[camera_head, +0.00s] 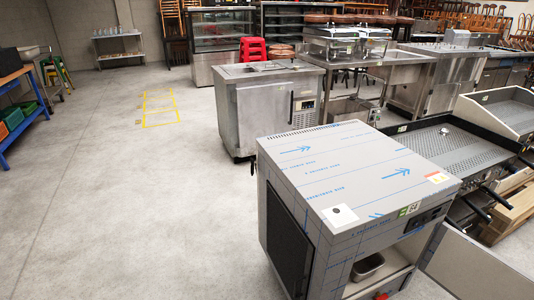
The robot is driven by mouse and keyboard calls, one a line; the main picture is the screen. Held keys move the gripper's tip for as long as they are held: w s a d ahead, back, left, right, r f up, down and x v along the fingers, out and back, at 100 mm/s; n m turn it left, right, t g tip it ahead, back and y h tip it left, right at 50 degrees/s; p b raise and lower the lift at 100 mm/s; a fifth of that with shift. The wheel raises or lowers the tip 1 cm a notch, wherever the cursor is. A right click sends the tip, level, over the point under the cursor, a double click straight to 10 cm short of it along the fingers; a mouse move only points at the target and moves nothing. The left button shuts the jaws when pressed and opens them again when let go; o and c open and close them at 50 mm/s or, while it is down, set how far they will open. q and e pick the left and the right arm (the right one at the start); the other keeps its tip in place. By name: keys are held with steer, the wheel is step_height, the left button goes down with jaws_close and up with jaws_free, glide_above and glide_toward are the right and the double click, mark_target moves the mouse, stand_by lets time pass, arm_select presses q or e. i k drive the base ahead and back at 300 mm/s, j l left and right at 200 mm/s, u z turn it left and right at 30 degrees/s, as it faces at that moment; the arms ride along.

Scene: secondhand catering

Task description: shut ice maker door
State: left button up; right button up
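The ice maker (350,165) stands close in front of me at the lower right. It is a box cabinet with blue-printed protective film on its top and a dark vent grille on its left side. Its front opening shows, with a metal pan (368,266) inside. The ice maker door (475,268) stands open, swung out to the right of the opening, and its lower part is cut off by the picture edge. Neither of my grippers is in view.
The floor (120,220) on the left is wide and clear. A stainless counter unit (265,105) stands behind the ice maker. A griddle-like unit (445,155) and wooden pallets (510,205) lie close on the right. A blue-framed bench (22,115) is at the far left.

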mark_target(462, 266)
steer(key=l, duration=0.55)
steer(key=k+l, duration=0.15)
steer(key=l, duration=0.35)
steer(key=l+u, duration=0.1)
steer(key=l, duration=0.3)
steer(key=k+l+u, duration=0.15)
steer(key=l, duration=0.2)
steer(key=k+l+u, duration=0.1)
steer(key=l, duration=0.3)
steer(key=k+l+u, duration=0.1)
steer(key=l, duration=0.25)
steer(key=k+l+u, duration=0.15)
steer(key=l, duration=0.2)
steer(key=k+l+u, duration=0.1)
steer(key=l, duration=0.25)
steer(key=k+l+u, duration=0.15)
steer(key=l, duration=0.25)
steer(key=k+l+u, duration=0.1)
steer(key=l, duration=0.25)
steer(key=k+l+u, duration=0.1)
steer(key=l, duration=0.25)
steer(key=k+l+u, duration=0.2)
steer(key=l, duration=0.3)
steer(key=l+u, duration=0.1)
steer(key=l, duration=0.25)
steer(key=k+l+u, duration=0.1)
steer(key=l, duration=0.25)
steer(key=l+u, duration=0.2)
steer(key=l, duration=0.75)
